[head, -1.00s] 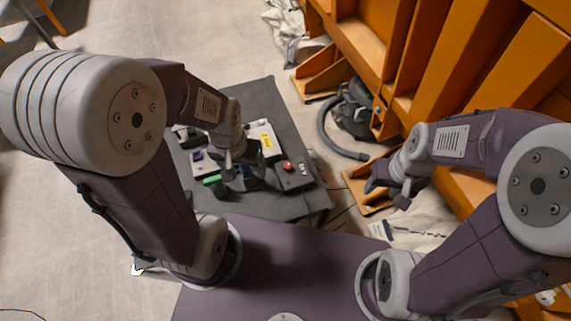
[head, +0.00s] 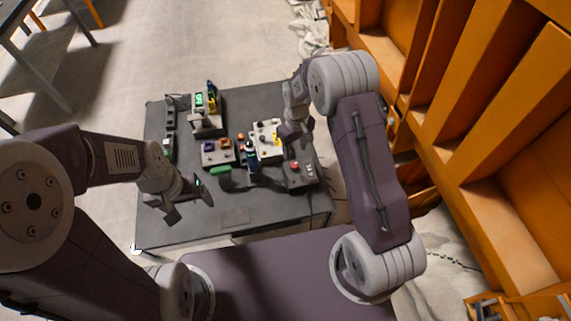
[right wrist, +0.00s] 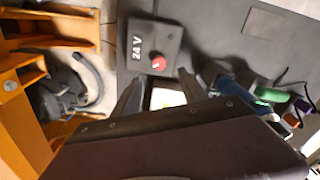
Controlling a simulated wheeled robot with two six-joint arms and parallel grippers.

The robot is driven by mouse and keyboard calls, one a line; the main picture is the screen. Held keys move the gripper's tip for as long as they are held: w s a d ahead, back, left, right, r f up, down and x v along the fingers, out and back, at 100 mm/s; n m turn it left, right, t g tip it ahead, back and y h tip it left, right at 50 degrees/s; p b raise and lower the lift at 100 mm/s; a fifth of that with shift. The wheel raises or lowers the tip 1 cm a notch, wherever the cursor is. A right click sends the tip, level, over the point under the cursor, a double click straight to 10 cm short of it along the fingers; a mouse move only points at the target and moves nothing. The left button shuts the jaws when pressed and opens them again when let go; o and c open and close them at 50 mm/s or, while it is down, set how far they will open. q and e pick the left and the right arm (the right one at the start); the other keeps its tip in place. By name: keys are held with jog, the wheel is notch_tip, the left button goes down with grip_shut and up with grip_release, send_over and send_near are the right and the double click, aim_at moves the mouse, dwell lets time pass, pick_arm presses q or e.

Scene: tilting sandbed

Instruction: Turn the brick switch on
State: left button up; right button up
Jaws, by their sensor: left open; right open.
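A dark box marked "24 V" with a red round button stands at the right side of the black table, and I take it for the brick (head: 299,175). It also shows in the right wrist view (right wrist: 148,40), with its red button (right wrist: 158,62) facing the camera. My right gripper (head: 296,132) is open and empty, above and behind the box in the head view. In the right wrist view its spread fingers (right wrist: 160,90) are close to the button, apparently not touching. My left gripper (head: 188,207) is open and empty over the table's front left part.
A white panel with yellow parts (head: 267,136), a purple-and-orange module (head: 217,152), a green piece (head: 220,169) and a device with a green display (head: 203,105) stand on the black table (head: 240,215). Orange shelving (head: 450,150) rises at the right. The table's front is clear.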

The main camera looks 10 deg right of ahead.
aim_at(294, 164)
jog(key=shift+d+f, duration=0.1)
jog(key=shift+f, duration=0.35)
notch_tip(294, 164, down, 8)
jog(key=shift+f+p, duration=0.1)
jog(key=shift+p, duration=0.6)
grip_shut()
